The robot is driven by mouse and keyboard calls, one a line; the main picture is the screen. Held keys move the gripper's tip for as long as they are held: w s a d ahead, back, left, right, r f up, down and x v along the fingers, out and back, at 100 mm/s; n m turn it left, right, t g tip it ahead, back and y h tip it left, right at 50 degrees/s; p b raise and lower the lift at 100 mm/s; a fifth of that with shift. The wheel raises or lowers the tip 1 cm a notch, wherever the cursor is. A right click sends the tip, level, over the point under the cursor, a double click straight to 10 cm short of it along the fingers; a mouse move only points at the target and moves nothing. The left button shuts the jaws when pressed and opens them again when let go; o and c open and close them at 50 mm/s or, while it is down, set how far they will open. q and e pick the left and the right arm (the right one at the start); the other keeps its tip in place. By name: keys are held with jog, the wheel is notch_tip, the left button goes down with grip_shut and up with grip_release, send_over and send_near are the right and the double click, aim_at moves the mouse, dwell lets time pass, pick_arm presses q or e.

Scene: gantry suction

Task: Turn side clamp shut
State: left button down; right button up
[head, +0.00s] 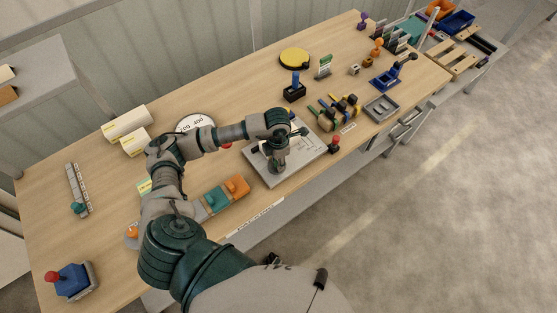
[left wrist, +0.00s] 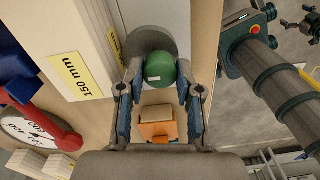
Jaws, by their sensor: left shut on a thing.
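My left gripper (head: 278,167) is low over a grey plate (head: 310,158) near the front edge of the table in the head view. In the left wrist view the gripper (left wrist: 160,76) is shut on a round green knob (left wrist: 159,68), with one finger on each side. A grey rounded part (left wrist: 150,40) lies behind the knob. I cannot make out the rest of the side clamp; my gripper and arm hide much of the plate in the head view. My right gripper is not in view.
An orange and teal block set (head: 236,186) lies left of the plate. A red-knobbed piece (head: 334,144) stands at its right. In the left wrist view a pale block labelled 150 mm (left wrist: 85,75) is left of the knob.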

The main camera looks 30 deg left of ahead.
pick_arm(q)
jog(key=shift+w+a+r+n, duration=0.1)
jog(key=shift+w+r+n, duration=0.05)
jog(key=shift+n, duration=0.15)
jog(key=c, duration=0.8)
grip_release()
jog(key=shift+o, duration=0.2)
notch_tip(320, 180, up, 12)
jog(key=shift+a+f, duration=0.1)
jog(key=shift+f, duration=0.1)
